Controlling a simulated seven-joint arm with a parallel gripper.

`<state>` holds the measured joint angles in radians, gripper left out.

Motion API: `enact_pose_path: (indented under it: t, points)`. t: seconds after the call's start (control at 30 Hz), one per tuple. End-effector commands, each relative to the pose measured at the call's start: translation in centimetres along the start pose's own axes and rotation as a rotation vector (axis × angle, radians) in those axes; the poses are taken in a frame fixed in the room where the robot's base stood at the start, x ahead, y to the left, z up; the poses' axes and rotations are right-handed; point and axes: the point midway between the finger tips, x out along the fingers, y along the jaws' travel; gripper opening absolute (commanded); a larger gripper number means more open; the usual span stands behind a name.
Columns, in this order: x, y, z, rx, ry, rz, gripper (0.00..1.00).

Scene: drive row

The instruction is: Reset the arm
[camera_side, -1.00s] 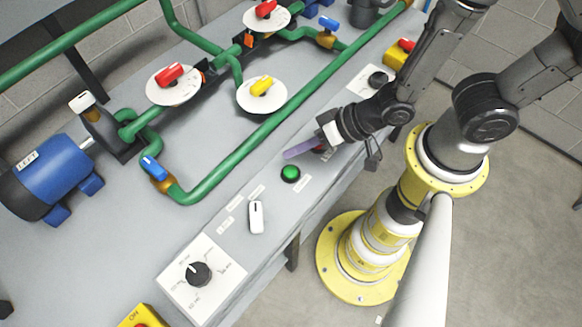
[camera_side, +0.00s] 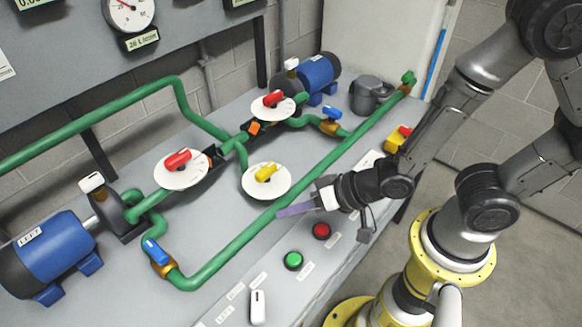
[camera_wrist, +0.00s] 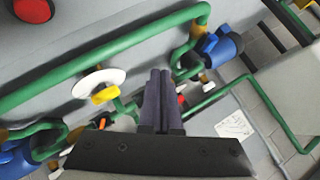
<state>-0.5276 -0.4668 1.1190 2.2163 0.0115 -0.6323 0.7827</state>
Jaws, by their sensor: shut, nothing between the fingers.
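My gripper (camera_side: 281,211) is shut and empty, its purple-grey fingers pointing left above the bench (camera_side: 225,290). In the side view it appears above the red button (camera_side: 321,231) and the green button (camera_side: 293,261), apart from both. In the wrist view the two fingers of my gripper (camera_wrist: 160,72) lie side by side with nothing between them. My arm reaches in from the upper right, bent at the elbow.
Green pipes (camera_side: 235,245) run along the bench behind the buttons. White dials with a red handle (camera_side: 177,160) and a yellow handle (camera_side: 266,172) stand among them. Blue motors (camera_side: 52,250) sit at the left and back (camera_side: 318,72). A white switch (camera_side: 258,306) lies at front.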

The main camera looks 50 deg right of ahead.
Motion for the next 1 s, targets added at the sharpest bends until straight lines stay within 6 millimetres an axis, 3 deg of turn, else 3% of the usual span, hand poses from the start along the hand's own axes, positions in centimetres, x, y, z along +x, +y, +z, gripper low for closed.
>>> enact_pose_path:
  t: [0.03, 0.1, 0.2, 0.3, 0.4, 0.57, 0.7, 0.9, 1.0]
  points:
    - [-0.8, -1.0, -3.4, 0.030, 0.073, -0.017, 0.00]
    - [-2.7, -1.9, -7.9, 0.054, 0.155, -0.015, 0.00]
    - [-6.1, -2.1, -12.7, 0.048, 0.227, 0.027, 0.00]
    - [-9.9, -1.7, -15.9, 0.019, 0.265, 0.092, 0.00]
    - [-14.1, -1.0, -17.7, -0.026, 0.275, 0.169, 0.00]
    - [-20.2, 0.5, -17.4, -0.115, 0.218, 0.300, 0.00]
    - [-24.0, 1.6, -14.6, -0.204, 0.095, 0.391, 0.00]
    - [-25.9, 3.2, -9.6, -0.315, -0.146, 0.454, 0.00]
    - [-26.2, 3.7, -8.2, -0.345, -0.222, 0.465, 0.00]
